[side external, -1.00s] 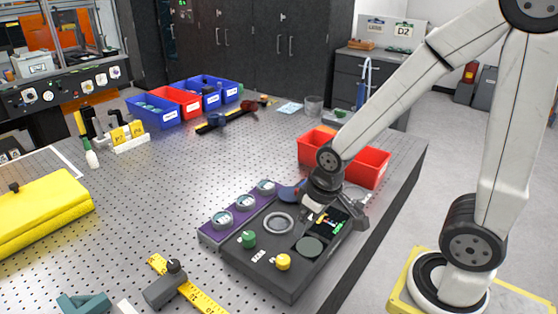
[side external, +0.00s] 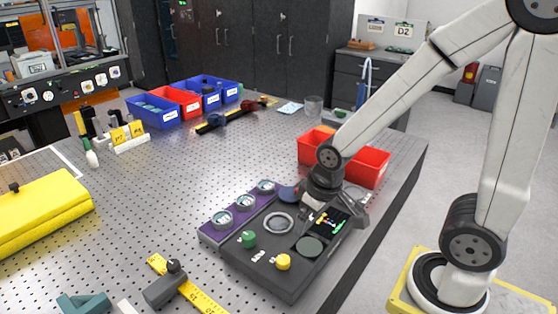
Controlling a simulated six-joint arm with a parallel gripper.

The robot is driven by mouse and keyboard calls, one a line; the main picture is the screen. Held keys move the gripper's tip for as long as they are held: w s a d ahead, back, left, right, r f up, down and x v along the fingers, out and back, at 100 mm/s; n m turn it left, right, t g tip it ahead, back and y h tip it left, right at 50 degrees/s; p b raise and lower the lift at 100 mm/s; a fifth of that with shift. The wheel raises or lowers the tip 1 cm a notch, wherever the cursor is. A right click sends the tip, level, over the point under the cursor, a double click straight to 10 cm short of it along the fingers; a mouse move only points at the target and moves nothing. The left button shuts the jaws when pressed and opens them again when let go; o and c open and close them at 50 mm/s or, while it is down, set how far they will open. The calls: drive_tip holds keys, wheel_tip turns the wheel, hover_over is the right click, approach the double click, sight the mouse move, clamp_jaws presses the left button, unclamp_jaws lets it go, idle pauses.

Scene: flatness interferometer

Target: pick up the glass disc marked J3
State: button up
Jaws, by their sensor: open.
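Three round glass discs sit in a row on a purple strip (side external: 208,237) along the left edge of the dark instrument: a near disc (side external: 221,218), a middle disc (side external: 245,202) and a far disc (side external: 265,187). Their markings are too small to read, so I cannot tell which is J3. My gripper (side external: 334,212) is open over the instrument's lit screen (side external: 328,222), to the right of the discs and apart from them. I see nothing between its fingers. My wrist hides part of the instrument's far end.
The dark instrument (side external: 262,273) carries a round ring (side external: 279,223), a green knob (side external: 247,239) and a yellow knob (side external: 283,262). Red bins (side external: 368,168) stand behind my wrist. A yellow ruler (side external: 203,301) lies in front.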

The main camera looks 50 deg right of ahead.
drive_tip(key=shift+w+v, duration=0.5)
drive_tip(key=shift+v, duration=1.75)
drive_tip(key=w+a+n+t+h, duration=0.4)
drive_tip(key=w+a+n+h, duration=1)
drive_tip(key=n, duration=0.9)
drive_tip(key=y, duration=0.2)
approach(219, 223)
drive_tip(key=shift+w+d+f+g, duration=0.15)
drive_tip(key=shift+w+d, duration=0.15)
drive_tip(key=shift+d, duration=0.3)
drive_tip(key=shift+w+d+r+g, duration=0.15)
drive_tip(key=shift+w+d, duration=0.2)
drive_tip(key=shift+d, duration=0.25)
drive_tip(key=shift+f, duration=0.5)
drive_tip(key=shift+d, duration=0.15)
drive_tip(key=shift+x, duration=3.75)
drive_tip(key=shift+w, duration=0.2)
